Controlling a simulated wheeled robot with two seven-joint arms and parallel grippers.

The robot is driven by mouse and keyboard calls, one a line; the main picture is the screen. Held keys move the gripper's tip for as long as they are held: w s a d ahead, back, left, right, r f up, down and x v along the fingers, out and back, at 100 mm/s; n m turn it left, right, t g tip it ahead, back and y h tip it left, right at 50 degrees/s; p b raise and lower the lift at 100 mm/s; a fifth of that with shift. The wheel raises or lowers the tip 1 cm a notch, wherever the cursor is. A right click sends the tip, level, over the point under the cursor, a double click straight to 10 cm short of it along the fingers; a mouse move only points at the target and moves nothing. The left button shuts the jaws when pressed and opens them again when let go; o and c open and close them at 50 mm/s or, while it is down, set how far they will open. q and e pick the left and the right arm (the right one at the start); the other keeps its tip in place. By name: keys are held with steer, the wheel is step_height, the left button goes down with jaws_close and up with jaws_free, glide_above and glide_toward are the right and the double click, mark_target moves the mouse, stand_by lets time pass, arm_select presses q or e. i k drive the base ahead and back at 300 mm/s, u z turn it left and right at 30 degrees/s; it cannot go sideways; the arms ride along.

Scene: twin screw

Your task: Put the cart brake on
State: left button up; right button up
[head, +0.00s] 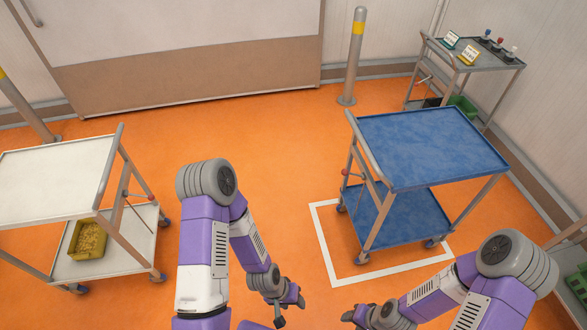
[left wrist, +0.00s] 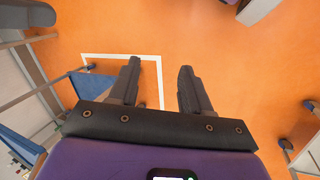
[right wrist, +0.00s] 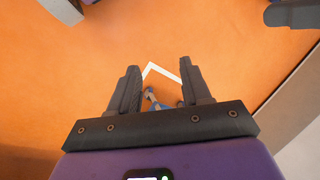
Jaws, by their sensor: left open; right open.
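A cart with a blue top (head: 430,145) and a blue lower shelf stands on casters at centre right, within a white floor outline. A lever with a red knob (head: 346,172) shows on its left side, beside the legs; its brake position is not clear. Blue cart panels (left wrist: 92,90) also show at the left of the left wrist view. My left gripper (head: 290,312) is open and empty, left of and nearer than the cart. It also shows in its wrist view (left wrist: 159,66). My right gripper (head: 366,318) is open and empty, in front of the outline; its fingers show in its wrist view (right wrist: 159,67).
A white cart (head: 50,178) with a yellow bin (head: 88,240) and a red-knobbed lever (head: 125,194) stands at left. A grey cart (head: 500,60) with small items stands at back right. Posts (head: 353,55) stand by the wall. Orange floor (head: 240,125) is clear between the carts.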

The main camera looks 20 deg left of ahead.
mark_target(344, 171)
steer(key=u, duration=0.15)
steer(key=k, duration=0.7)
steer(key=u, duration=0.35)
steer(key=i, duration=0.55)
steer(key=u, duration=0.9)
steer(key=i, duration=1.65)
steer(key=z, duration=1.15)
steer(key=i, duration=0.7)
steer(key=z, duration=0.65)
